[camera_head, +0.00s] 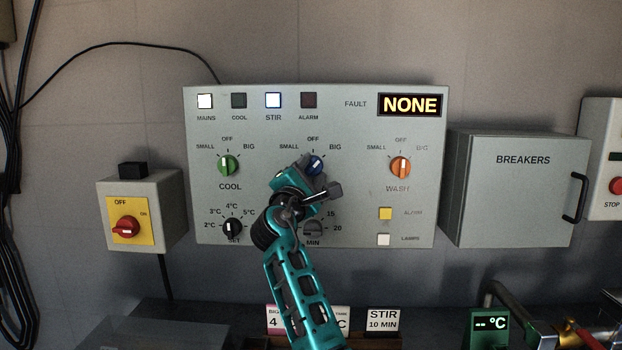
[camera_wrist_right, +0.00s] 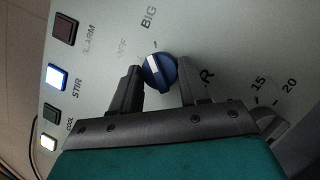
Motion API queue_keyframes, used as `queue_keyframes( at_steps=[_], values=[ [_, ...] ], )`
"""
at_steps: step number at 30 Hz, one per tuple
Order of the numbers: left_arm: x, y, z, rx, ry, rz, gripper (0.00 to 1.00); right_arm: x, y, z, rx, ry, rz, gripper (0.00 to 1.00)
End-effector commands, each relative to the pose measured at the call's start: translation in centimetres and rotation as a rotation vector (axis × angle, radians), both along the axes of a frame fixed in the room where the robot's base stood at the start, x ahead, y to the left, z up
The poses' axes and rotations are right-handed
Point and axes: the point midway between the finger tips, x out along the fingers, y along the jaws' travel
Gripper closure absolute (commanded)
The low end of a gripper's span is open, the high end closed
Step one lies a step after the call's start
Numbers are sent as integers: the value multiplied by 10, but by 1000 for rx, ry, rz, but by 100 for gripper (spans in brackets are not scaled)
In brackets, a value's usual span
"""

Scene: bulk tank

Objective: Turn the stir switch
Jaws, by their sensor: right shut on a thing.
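The stir switch (camera_head: 316,165) is a blue round knob with a white mark, in the middle of the grey control panel (camera_head: 265,205). Around it are the labels SMALL, OFF and BIG. In the right wrist view the blue knob (camera_wrist_right: 159,70) sits between my right gripper's two dark fingers (camera_wrist_right: 160,82). My right gripper (camera_head: 314,174) is shut on the knob and covers its lower part and name. The white mark is on the upper side near OFF; its exact setting is hard to tell. The STIR lamp (camera_head: 273,100) is lit bluish white. My left gripper is not in view.
A green COOL knob (camera_head: 229,165) is left and an orange WASH knob (camera_head: 400,167) right. My right arm partly covers the lower MIN dial (camera_head: 313,229). A red mains switch (camera_head: 128,229) and a breaker box (camera_head: 512,205) flank the panel. The fault display (camera_head: 411,105) reads NONE.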

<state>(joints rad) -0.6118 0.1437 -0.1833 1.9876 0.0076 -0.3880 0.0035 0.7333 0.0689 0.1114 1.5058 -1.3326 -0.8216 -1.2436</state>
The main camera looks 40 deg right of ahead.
Motion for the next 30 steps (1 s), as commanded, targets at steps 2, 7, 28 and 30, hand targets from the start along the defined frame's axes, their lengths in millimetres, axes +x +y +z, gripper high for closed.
queue_keyframes(
  at_steps=[2,7,28,30],
  values=[
    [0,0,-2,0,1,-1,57,1,1,-1,35,-29,2,86],
    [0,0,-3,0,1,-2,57,1,1,0,91,-75,2,86],
    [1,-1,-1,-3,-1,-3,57,1,1,1,132,-111,3,52],
    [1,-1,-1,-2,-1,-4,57,1,1,1,132,-110,3,45]
  ],
)
